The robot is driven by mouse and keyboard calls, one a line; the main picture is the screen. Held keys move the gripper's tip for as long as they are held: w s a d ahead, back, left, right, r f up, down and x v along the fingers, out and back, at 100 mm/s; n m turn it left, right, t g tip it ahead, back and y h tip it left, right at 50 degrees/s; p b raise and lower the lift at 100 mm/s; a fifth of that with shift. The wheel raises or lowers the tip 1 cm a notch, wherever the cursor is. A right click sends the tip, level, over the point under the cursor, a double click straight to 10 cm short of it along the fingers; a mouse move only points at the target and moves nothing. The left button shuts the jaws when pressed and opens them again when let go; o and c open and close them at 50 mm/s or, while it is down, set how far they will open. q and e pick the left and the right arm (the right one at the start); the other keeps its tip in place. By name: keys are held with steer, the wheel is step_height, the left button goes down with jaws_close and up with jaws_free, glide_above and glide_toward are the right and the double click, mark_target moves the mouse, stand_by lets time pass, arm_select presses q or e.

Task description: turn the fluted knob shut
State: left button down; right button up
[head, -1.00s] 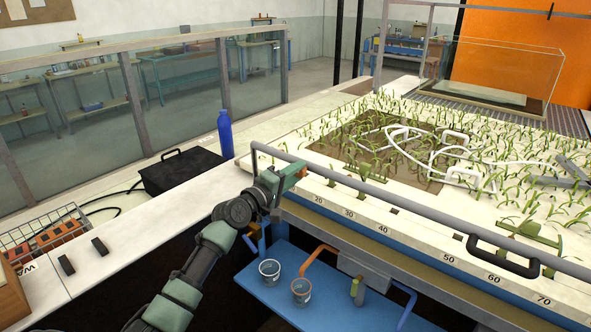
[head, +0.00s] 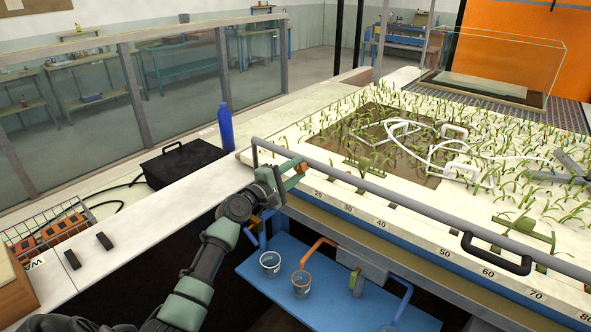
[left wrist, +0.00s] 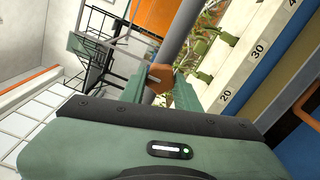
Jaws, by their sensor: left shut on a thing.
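The fluted knob (left wrist: 159,78) is a small orange-brown piece with a faceted edge, seen between the fingertips in the left wrist view. In the head view, only a bit of orange (head: 298,168) shows at the fingertips, by the grey rail on the flume's near left corner. My left gripper (head: 292,169) has green fingers closed on the knob from both sides; they also show in the left wrist view (left wrist: 161,85). The knob's mount is largely hidden, and I cannot tell how far it is turned. My right gripper is not in view.
The grey rail (head: 390,198) runs along the flume's front edge, close to my gripper. A blue bottle (head: 225,128) and a black case (head: 181,163) stand to the left. Two cups, one of them here (head: 270,264), sit on the blue shelf (head: 335,302) below.

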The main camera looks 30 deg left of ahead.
arm_select(q)
steer(key=c, duration=1)
jaws_free()
steer(key=shift+c, duration=0.2)
steer(key=shift+s+f, duration=0.1)
steer(key=s+b, duration=0.1)
steer(key=s, duration=0.6)
steer(key=shift+s+a+b, duration=0.3)
steer(key=shift+a+b, duration=0.05)
